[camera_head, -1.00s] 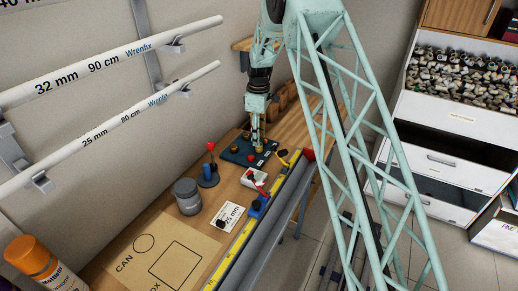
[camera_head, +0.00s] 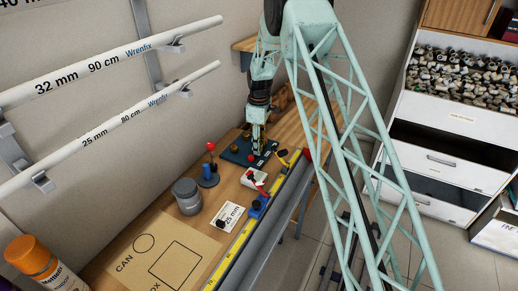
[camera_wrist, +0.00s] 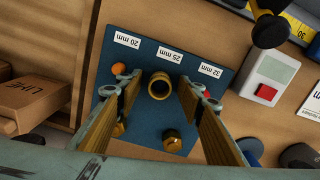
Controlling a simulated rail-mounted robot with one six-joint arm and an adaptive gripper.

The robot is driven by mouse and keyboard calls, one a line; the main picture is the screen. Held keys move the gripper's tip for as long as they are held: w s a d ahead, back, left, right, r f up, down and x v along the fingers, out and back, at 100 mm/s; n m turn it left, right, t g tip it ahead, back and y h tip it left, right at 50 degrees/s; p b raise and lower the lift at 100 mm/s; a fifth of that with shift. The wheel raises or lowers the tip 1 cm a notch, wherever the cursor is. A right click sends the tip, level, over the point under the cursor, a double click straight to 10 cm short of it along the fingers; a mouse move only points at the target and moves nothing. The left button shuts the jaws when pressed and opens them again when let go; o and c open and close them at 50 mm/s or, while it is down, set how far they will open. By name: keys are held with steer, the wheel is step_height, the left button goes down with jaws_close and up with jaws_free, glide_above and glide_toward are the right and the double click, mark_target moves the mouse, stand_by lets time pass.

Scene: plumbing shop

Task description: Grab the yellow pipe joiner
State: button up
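A brass-yellow pipe joiner (camera_wrist: 158,86), a short hollow ring seen from above, stands on a blue board (camera_wrist: 142,58) under the 25 mm label. My gripper (camera_wrist: 160,92) is open, with one finger on each side of the joiner and a small gap visible on both sides. In the head view my gripper (camera_head: 258,150) points down over the same board (camera_head: 233,153) on the bench, and its fingers hide the joiner there. Other brass pieces (camera_wrist: 172,140) stand on the board, one partly behind the left finger.
A white box with a red button (camera_wrist: 266,92) stands right of the board in the wrist view. Brown boxes (camera_wrist: 38,103) lie to the left. A grey can (camera_head: 187,196), a red-topped stand (camera_head: 209,172) and a yellow ruler (camera_head: 237,246) are on the bench.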

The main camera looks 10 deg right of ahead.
stand_by(0.3)
steer(key=c, duration=0.8)
steer(key=shift+r, duration=0.2)
steer(key=shift+r, duration=1.65)
steer(key=s+a, duration=0.1)
steer(key=s, duration=0.4)
steer(key=s+a+r, duration=0.1)
steer(key=s+a, duration=0.1)
steer(key=s, duration=0.3)
steer(key=s+a, duration=0.1)
steer(key=s, duration=0.4)
steer(key=shift+s+a+r+b, duration=0.15)
steer(key=shift+a+b, duration=0.2)
steer(key=shift+a, duration=0.05)
